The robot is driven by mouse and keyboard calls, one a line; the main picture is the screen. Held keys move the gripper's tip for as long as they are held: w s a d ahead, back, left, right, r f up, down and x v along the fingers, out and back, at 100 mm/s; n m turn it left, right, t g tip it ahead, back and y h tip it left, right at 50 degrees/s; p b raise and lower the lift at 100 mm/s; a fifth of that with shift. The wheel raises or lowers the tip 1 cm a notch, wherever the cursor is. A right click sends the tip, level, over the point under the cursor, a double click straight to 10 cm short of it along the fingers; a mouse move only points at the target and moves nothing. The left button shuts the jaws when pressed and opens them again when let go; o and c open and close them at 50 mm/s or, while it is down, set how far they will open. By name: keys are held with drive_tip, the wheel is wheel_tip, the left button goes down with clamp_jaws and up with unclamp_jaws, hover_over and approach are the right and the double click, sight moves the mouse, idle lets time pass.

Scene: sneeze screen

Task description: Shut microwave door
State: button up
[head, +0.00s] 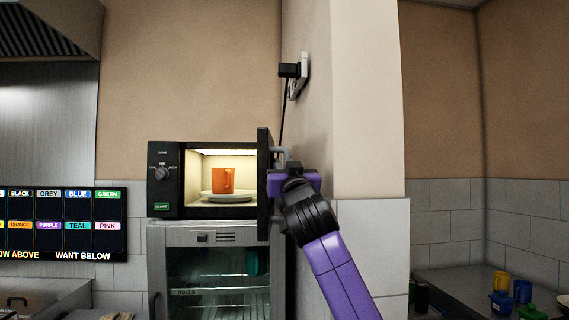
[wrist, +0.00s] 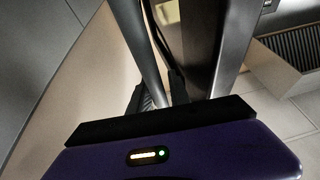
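The black microwave (head: 166,190) sits on top of a glass-fronted cabinet in the head view, its lit inside showing. Its door (head: 264,186) stands open, seen nearly edge-on at the right side of the opening. A grey bar handle (head: 281,157) is on the door's right face. My purple gripper (head: 282,172) is at this handle. In the wrist view the grey handle bar (wrist: 139,45) runs down between my two dark fingers (wrist: 160,92), which sit close on either side of it. An orange mug (head: 232,179) stands on a plate (head: 228,198) inside the microwave.
A wall pillar (head: 367,100) stands close right of my arm, with a plug and cord (head: 290,71) on the wall beside it. The glass-fronted cabinet (head: 215,235) is below. A colour menu screen (head: 62,225) is at left.

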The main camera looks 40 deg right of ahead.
drive_tip(key=shift+c, duration=0.2)
clamp_jaws()
drive_tip(key=shift+f, duration=0.1)
idle(1.2)
